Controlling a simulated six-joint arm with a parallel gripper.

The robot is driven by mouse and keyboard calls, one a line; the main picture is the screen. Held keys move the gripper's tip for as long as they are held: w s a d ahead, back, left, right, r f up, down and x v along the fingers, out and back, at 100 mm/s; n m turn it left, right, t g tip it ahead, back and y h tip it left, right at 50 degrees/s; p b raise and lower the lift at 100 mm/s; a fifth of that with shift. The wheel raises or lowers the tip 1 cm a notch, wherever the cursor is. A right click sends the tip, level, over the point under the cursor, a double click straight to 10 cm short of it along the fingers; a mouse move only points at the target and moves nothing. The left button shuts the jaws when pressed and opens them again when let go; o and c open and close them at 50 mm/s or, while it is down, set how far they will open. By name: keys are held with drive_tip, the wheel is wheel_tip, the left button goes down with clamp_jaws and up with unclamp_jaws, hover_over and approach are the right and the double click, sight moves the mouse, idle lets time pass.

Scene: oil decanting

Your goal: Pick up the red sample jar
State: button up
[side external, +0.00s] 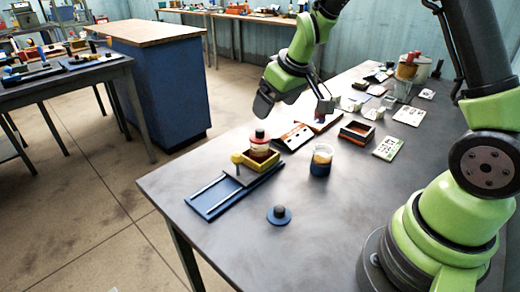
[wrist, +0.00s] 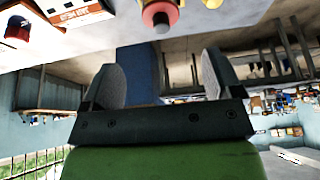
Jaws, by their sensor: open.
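A jar with a red body, pale band and dark cap (side external: 259,138) stands upright at the yellow open tray (side external: 262,162) on the near left of the table. It looks like the red sample jar. My gripper (side external: 263,108) is above and behind it in the side view, apart from it and holding nothing. In the wrist view my gripper (wrist: 161,70) shows two spread fingers with an empty gap. A pinkish-red round thing with a grey tip (wrist: 160,14) is cut off at the top edge there; I cannot tell if it is the same jar.
A blue slide plate (side external: 215,203) lies in front of the yellow tray. A dark red open box (side external: 356,132) and several cards lie farther back.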

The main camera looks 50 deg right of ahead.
sight(261, 130)
drive_tip(key=x, duration=0.5)
drive_tip(key=shift+d+f, duration=0.1)
drive_tip(key=shift+a+x, duration=0.2)
drive_tip(key=shift+x, duration=2.55)
drive_tip(key=shift+w, duration=0.1)
drive_tip(key=shift+c, duration=0.5)
drive_tip(key=c, duration=1.1)
drive_tip(key=shift+o, duration=0.2)
